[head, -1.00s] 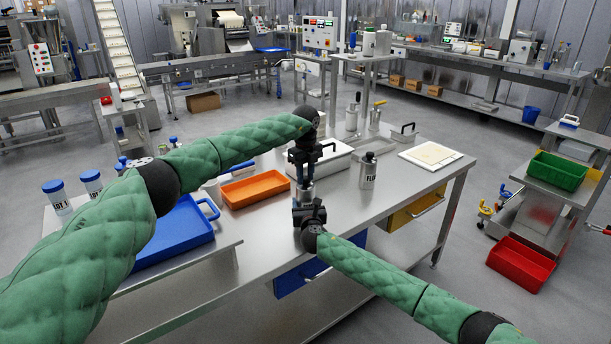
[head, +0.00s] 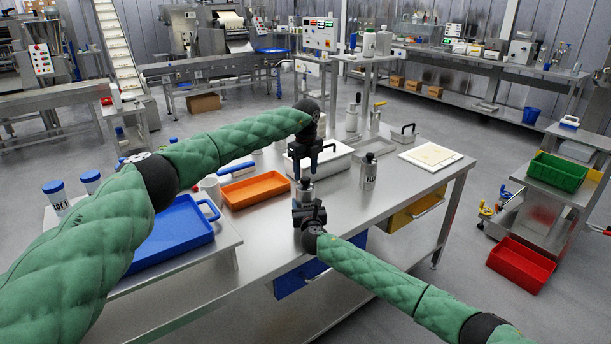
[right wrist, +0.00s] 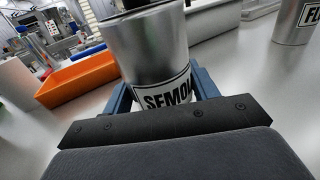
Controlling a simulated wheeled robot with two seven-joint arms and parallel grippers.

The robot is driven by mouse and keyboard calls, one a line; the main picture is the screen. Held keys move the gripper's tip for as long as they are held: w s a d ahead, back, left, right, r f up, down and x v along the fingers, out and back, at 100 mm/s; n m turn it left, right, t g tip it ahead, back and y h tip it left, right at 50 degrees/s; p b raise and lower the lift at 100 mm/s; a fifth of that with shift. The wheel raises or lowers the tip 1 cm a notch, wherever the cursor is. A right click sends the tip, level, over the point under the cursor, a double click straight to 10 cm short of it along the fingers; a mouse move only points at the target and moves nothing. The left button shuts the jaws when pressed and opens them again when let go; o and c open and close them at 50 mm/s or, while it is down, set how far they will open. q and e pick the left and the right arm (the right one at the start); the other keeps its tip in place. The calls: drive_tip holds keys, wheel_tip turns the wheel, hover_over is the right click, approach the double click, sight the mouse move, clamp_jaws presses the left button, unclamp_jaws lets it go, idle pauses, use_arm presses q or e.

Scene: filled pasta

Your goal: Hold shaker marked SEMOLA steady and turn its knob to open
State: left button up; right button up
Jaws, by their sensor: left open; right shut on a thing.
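The SEMOLA shaker (right wrist: 150,60) is a silver metal can with a black and white label, upright on the table. It also shows in the head view (head: 306,190), with its dark knob (head: 306,181) on top. My right gripper (head: 308,212) is shut around the shaker's lower body; its blue fingers (right wrist: 163,95) flank the can in the right wrist view. My left gripper (head: 306,172) is open, pointing down just above the knob. I cannot tell whether its fingertips touch the knob.
A second silver shaker (head: 369,172), labelled FL..., stands to the right. A pale board (head: 431,157) lies at the right. A blue tray (head: 160,262) is on the left. The table's front right is clear.

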sight(306, 178)
use_arm(q)
wheel_tip(306, 178, up, 10)
idle(0.4)
drive_tip(key=shift+f, duration=0.1)
use_arm(e)
drive_tip(key=o, duration=1.3)
drive_tip(key=shift+c, duration=0.2)
